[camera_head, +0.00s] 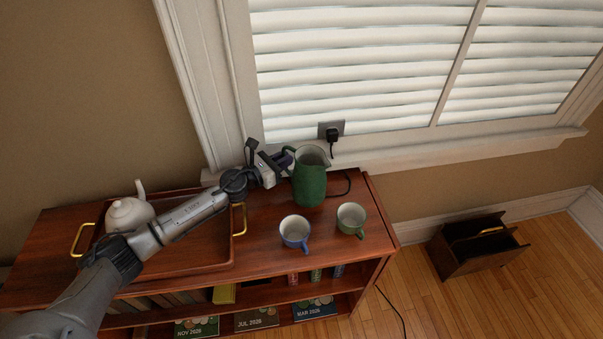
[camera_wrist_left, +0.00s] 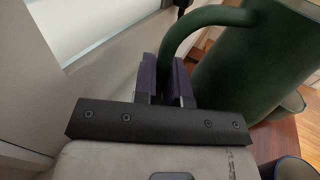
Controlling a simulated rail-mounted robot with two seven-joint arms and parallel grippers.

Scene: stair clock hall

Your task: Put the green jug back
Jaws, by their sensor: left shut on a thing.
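The green jug (camera_head: 309,180) stands upright at the back of the wooden cabinet top, near the window sill, in the head view. Its handle side faces left, towards my left gripper (camera_head: 284,160). In the left wrist view the green jug (camera_wrist_left: 255,65) fills the upper right, and its curved handle passes between the purple fingers of my left gripper (camera_wrist_left: 166,80). My left gripper is shut on the handle. The jug's base appears to be at the cabinet top, but I cannot tell whether it touches. My right gripper is not in view.
A blue cup (camera_head: 295,232) and a green cup (camera_head: 351,218) stand in front of the jug. A brass-handled wooden tray (camera_head: 200,262) with a white teapot (camera_head: 128,215) is on the left. A plug (camera_head: 332,135) and cable are behind the jug. Free top lies right of the jug.

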